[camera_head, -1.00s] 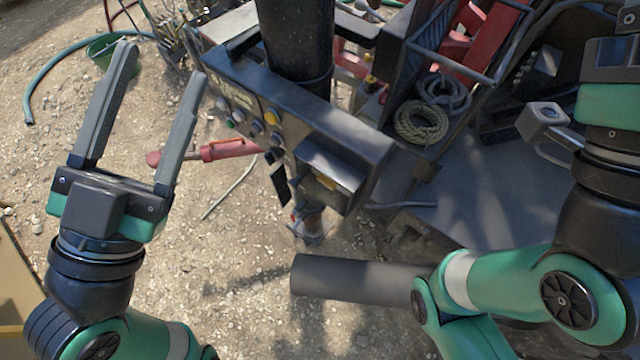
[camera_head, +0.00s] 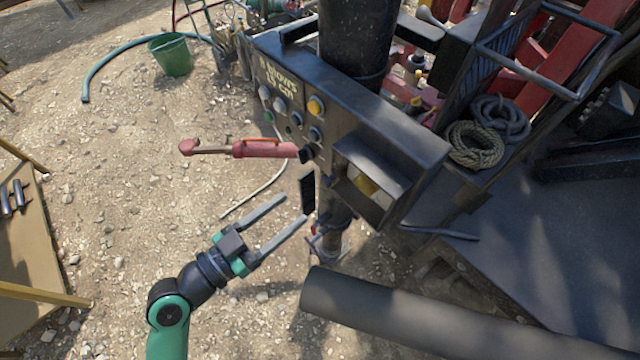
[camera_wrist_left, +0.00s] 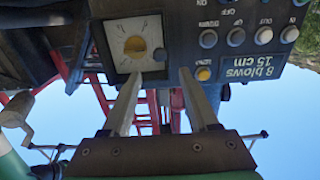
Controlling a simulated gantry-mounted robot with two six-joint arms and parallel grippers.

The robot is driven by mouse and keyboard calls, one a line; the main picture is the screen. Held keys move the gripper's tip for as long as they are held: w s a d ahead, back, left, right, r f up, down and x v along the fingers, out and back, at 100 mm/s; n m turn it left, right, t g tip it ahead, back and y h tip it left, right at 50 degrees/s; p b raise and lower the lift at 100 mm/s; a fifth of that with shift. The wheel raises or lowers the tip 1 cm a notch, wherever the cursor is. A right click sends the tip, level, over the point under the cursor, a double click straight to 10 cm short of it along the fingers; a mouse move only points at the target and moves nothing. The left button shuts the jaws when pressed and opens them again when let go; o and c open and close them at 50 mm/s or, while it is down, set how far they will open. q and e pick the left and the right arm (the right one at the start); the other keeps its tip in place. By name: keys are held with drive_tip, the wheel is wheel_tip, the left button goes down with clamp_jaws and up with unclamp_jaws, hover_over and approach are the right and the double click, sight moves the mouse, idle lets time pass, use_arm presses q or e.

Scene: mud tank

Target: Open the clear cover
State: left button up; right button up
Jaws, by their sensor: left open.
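A boxy housing (camera_head: 385,165) sticks out at the right end of the black control panel (camera_head: 400,125). A yellow part shows inside it. In the left wrist view a pale square frame (camera_wrist_left: 118,66) surrounds a round yellow part (camera_wrist_left: 135,46); a clear pane over it is hard to make out, and I cannot tell how the cover sits. My left gripper (camera_head: 295,208) is open and empty, below and left of the housing, its fingers pointing toward the panel. In the left wrist view its fingertips (camera_wrist_left: 161,75) are near the frame's lower right, apparently touching nothing. My right gripper is out of view.
Several buttons (camera_head: 316,105) line the panel. A black vertical pipe (camera_head: 352,45) stands behind it. A red cylinder (camera_head: 265,148) juts out left of the panel. A grey tube (camera_head: 400,320) lies below. A green bucket (camera_head: 170,56) stands on open gravel at the left.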

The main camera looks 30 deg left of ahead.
sight(323, 184)
use_arm(q)
drive_tip(key=p+x, duration=0.1)
drive_tip(key=x, duration=0.7)
drive_tip(key=shift+w+d+p, duration=0.15)
drive_tip(key=shift+w+p, duration=0.2)
drive_tip(key=shift+w, duration=0.05)
clamp_jaws()
idle(0.8)
